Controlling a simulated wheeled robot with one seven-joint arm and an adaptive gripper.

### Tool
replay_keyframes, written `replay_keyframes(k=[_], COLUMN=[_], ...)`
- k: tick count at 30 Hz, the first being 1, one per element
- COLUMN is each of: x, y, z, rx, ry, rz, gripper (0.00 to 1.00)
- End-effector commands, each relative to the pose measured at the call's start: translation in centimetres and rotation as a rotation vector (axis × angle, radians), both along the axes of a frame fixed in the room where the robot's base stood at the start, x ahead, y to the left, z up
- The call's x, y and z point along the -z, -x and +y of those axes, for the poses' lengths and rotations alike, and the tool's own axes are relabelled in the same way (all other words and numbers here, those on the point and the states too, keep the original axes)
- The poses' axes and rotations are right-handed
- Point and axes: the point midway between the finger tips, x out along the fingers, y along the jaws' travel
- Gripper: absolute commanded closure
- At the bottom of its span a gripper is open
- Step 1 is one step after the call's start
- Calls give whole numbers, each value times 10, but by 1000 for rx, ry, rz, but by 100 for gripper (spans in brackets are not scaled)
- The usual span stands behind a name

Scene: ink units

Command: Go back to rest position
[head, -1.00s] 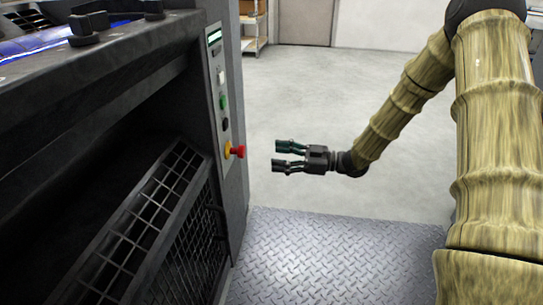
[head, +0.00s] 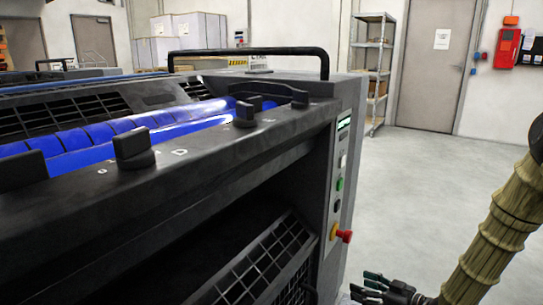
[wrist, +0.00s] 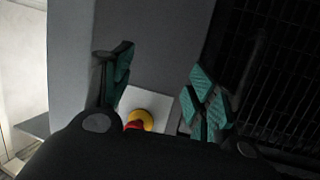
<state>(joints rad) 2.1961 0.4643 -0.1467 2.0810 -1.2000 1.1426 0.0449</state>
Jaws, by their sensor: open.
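My gripper (head: 368,287) is at the bottom of the head view, low and right of the machine's control panel. It is open and empty. In the wrist view its two green-padded fingers (wrist: 160,85) stand apart. The red knob on a yellow base (wrist: 138,122) shows between and below them, partly hidden by the gripper body. The same red knob (head: 345,236) sticks out of the panel (head: 340,180) in the head view, above the gripper and apart from it. My arm comes in from the right edge.
The ink unit (head: 200,190) with blue rollers (head: 120,135) fills the left and middle. A black rail (head: 250,51) rises over it. A shelf rack (head: 376,75), a grey door (head: 430,65) and a red box (head: 508,48) stand at the back. The floor (head: 420,170) right of the machine is clear.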

Motion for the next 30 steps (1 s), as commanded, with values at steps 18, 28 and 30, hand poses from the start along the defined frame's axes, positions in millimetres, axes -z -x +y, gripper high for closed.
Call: replay_keyframes(k=[18, 28, 30], x=[220, 242, 242], y=[247, 366, 387], z=[56, 56, 56], rx=[440, 570, 591], ry=[282, 429, 455], rz=[884, 1153, 1198], gripper=[42, 42, 42])
